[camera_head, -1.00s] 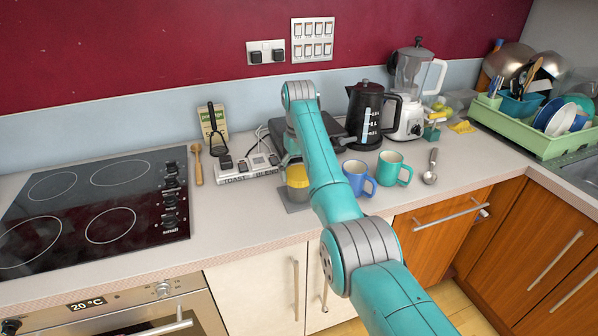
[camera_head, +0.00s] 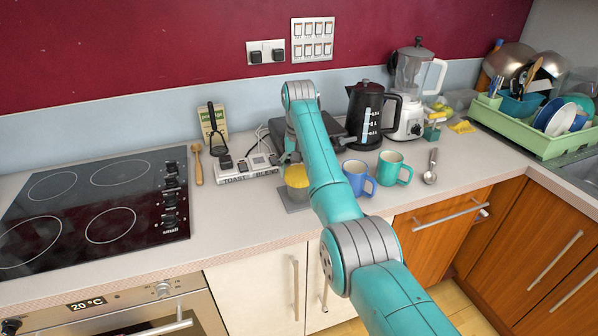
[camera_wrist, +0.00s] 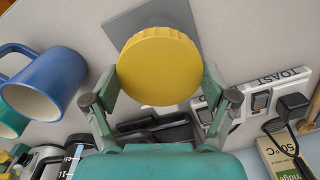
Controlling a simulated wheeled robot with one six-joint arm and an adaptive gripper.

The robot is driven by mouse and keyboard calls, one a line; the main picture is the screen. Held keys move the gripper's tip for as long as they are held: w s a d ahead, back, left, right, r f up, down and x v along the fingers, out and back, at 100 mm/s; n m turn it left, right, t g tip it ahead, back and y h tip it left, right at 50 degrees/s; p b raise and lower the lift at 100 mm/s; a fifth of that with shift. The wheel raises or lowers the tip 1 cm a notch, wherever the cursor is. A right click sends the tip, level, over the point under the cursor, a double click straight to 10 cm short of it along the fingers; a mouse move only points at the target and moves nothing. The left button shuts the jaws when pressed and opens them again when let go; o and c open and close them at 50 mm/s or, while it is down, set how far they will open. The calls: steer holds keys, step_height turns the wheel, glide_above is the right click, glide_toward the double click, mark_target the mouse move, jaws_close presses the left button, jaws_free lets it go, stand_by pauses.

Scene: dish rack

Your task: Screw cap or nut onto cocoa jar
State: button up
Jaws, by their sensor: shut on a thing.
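A round yellow cap with a ridged rim (camera_wrist: 159,65) sits between the two fingers of my gripper (camera_wrist: 161,84) in the wrist view. The fingers are shut on its sides. In the head view the yellow cap (camera_head: 298,176) shows just left of my arm, at the top of the cocoa jar (camera_head: 297,194). The jar stands on a grey square mat (camera_wrist: 128,20). The cap hides most of the jar in the wrist view, so I cannot tell how the threads meet. My arm partly covers the gripper in the head view.
A blue mug (camera_head: 358,177) and a teal mug (camera_head: 394,168) stand close on the right. A black kettle (camera_head: 367,115) stands behind them. A white switch block (camera_head: 247,167) lies to the left. The counter in front is clear.

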steer(key=m, duration=0.4)
stand_by(0.3)
steer(key=m, duration=0.5)
steer(key=shift+f, duration=0.1)
steer(key=o, duration=1.1)
steer(key=shift+r, duration=2.6)
